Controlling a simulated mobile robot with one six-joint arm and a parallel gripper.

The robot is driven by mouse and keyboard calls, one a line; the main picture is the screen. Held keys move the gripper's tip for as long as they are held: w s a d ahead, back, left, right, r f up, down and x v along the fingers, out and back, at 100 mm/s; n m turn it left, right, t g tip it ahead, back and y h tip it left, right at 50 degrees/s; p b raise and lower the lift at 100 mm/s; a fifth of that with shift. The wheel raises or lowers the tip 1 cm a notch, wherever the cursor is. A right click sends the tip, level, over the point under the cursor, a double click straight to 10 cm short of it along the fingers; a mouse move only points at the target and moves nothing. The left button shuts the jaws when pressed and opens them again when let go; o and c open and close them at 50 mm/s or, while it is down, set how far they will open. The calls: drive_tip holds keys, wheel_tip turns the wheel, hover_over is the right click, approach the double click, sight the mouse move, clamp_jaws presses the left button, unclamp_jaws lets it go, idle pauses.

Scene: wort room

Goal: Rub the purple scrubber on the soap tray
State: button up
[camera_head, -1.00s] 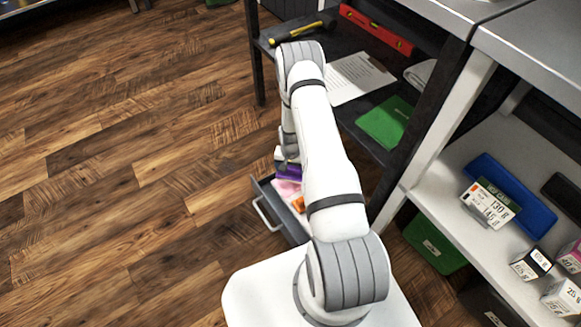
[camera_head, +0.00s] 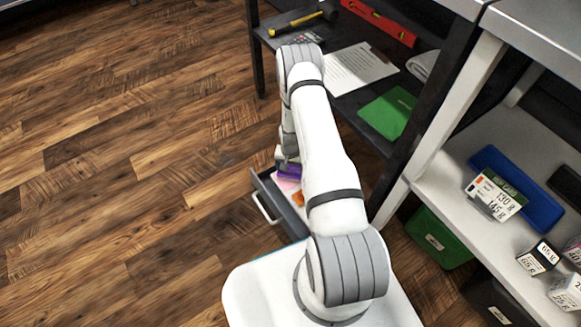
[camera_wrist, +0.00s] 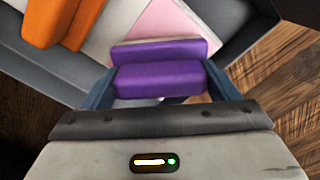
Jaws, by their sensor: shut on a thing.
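The purple scrubber (camera_wrist: 160,78) is between the two fingers of my gripper (camera_wrist: 160,86) in the wrist view, and my gripper is shut on it. The scrubber also shows as a small purple patch (camera_head: 289,172) in the head view, over the open drawer. Just beyond it in the wrist view lies a pink and white flat surface (camera_wrist: 165,22) inside the drawer. I cannot tell whether the scrubber touches it. I cannot make out for certain which surface is the soap tray. My arm hides part of the drawer in the head view.
The open grey drawer (camera_head: 266,194) has raised walls around the scrubber. An orange block (camera_wrist: 57,20) lies inside it. A dark shelf with a green cloth (camera_head: 388,113) and a paper sheet (camera_head: 350,70) stands to the right. The wooden floor on the left is clear.

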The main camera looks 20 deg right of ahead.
sight(290, 166)
drive_tip(key=shift+f+b, duration=0.6)
idle(1.8)
drive_tip(key=shift+r+p, duration=2.1)
drive_tip(key=shift+r, duration=1.45)
